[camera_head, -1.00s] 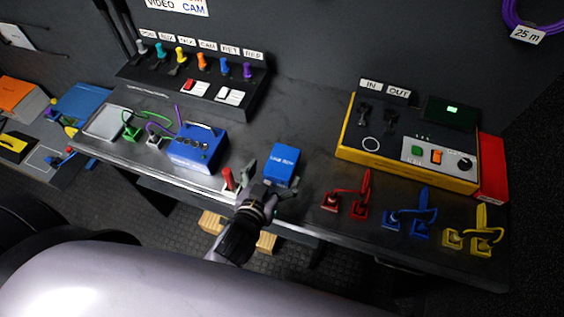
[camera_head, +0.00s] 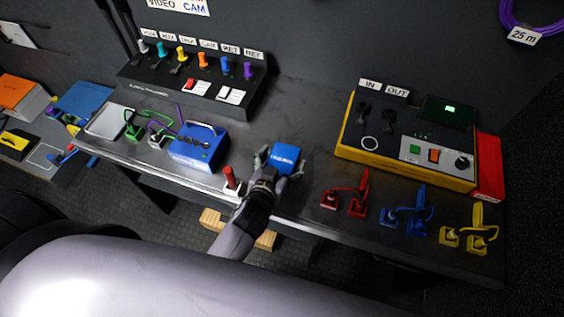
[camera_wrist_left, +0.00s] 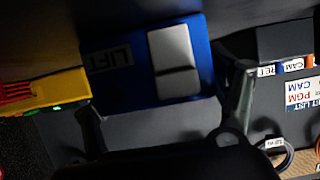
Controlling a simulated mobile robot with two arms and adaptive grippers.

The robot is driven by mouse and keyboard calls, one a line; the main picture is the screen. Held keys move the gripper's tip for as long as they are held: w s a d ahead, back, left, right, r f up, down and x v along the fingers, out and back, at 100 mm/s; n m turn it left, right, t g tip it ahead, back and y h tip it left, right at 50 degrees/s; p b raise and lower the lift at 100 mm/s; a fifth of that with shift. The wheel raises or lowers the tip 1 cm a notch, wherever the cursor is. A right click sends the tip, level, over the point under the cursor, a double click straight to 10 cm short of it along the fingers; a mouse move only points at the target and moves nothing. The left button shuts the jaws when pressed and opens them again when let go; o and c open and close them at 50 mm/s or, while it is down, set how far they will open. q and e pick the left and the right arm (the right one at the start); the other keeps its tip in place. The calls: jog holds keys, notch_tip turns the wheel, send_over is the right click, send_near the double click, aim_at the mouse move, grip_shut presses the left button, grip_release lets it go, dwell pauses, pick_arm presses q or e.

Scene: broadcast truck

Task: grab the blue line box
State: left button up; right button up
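The blue line box (camera_head: 285,156) stands on the dark bench top, its labelled top facing up. My left gripper (camera_head: 280,167) reaches it from the front, with one finger on each side of the box. The gripper is open around it, and I cannot tell whether either finger touches it. In the left wrist view the blue box (camera_wrist_left: 130,88), with a "LIFT" label and a grey clip-like part, lies between and beyond the spread fingers (camera_wrist_left: 165,108). A gap shows beside the right-hand finger there. My right gripper is not in view.
A blue handled box (camera_head: 198,150) is farther left. Red (camera_head: 345,195), blue (camera_head: 408,212) and yellow (camera_head: 470,232) cabled plugs stand to the right. A yellow-edged tester (camera_head: 405,165) is behind them.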

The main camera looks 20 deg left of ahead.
pick_arm(q)
jog(key=c, duration=1.2)
jog(key=shift+c, duration=0.2)
jog(key=shift+r, duration=0.15)
